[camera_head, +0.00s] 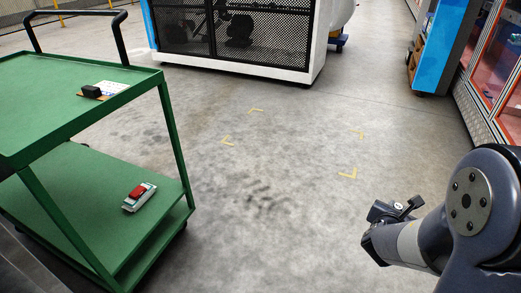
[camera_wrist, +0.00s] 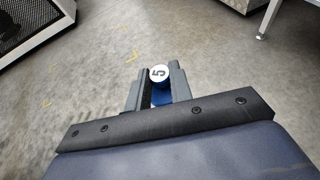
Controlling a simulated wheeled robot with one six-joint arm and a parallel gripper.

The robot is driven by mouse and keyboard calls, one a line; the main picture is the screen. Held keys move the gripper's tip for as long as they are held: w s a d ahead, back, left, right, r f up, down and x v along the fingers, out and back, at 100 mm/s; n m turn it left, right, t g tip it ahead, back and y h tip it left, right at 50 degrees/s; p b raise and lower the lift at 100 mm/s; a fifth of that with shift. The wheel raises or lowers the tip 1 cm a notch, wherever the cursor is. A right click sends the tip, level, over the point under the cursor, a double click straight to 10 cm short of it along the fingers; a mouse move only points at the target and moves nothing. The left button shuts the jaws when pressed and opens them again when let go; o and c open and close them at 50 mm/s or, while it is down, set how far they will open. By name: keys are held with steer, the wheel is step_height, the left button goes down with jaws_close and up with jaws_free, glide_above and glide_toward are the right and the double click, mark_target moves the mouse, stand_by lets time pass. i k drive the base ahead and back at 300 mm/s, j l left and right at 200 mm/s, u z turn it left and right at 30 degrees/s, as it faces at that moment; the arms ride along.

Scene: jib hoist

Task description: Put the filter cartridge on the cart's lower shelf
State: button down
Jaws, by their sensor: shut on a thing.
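My gripper (camera_head: 396,208) is at the right of the head view, out over open floor and well apart from the cart. In the wrist view my gripper (camera_wrist: 160,82) is shut on a blue cylinder with a white end marked 5, which I take as the filter cartridge (camera_wrist: 159,73). The green cart (camera_head: 172,130) stands at the left. Its lower shelf (camera_head: 90,205) holds a small white and grey thing with a red top (camera_head: 139,196) near the right edge.
The cart's upper shelf (camera_head: 60,95) holds a small board with a black block (camera_head: 92,92). Yellow corner marks (camera_head: 348,173) lie on the clear floor between cart and arm. A mesh-fronted machine (camera_head: 240,35) stands behind. A blue-sided cabinet (camera_head: 437,45) is at the back right.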

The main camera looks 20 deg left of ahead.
mark_target(115, 230)
steer(key=u, duration=1.6)
